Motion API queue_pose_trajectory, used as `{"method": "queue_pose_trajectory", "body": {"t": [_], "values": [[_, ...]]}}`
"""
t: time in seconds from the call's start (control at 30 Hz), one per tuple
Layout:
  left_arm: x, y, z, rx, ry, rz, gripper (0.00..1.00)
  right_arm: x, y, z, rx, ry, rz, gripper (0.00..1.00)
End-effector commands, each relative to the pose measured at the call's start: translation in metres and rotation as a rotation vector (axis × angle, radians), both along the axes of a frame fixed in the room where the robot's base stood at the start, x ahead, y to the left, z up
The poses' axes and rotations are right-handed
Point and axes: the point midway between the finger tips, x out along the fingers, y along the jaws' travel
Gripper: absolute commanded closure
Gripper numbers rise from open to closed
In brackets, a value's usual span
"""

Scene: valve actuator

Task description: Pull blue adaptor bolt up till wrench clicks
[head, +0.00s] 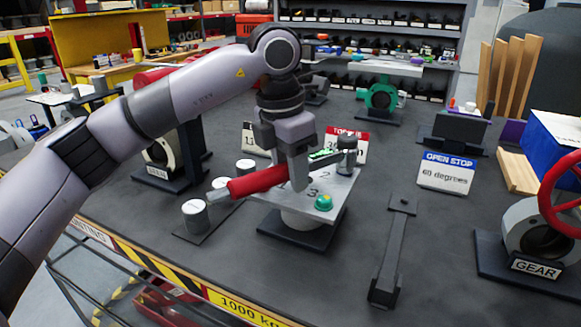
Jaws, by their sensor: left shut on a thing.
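My left gripper (297,178) is shut on the red-handled wrench (258,181). The handle slants from its grey end at the left up to the right, above a pale numbered plate (331,188) on a pedestal. The wrench's far end reaches a dark grey upright bolt or socket (347,156) at the plate's back right; my fingers hide part of the shaft, and I cannot tell how it is seated. No clearly blue bolt shows on the plate. My right gripper is out of view.
Grey cylinders (196,216) stand left of the plate. A red-topped torque sign (352,138) is behind it. A long dark bar (392,252), an open-stop sign (446,173) and a gear valve with a red wheel (562,200) lie to the right.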

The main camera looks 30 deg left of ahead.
Motion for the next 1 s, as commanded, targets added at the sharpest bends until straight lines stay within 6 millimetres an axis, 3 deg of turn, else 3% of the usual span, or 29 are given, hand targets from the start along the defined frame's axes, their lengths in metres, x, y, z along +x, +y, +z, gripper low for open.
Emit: {"method": "queue_pose_trajectory", "body": {"t": [1.0], "values": [[0.014,0.019,0.0,-0.002,-0.004,-0.184,1.0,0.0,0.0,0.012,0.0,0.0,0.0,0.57]]}}
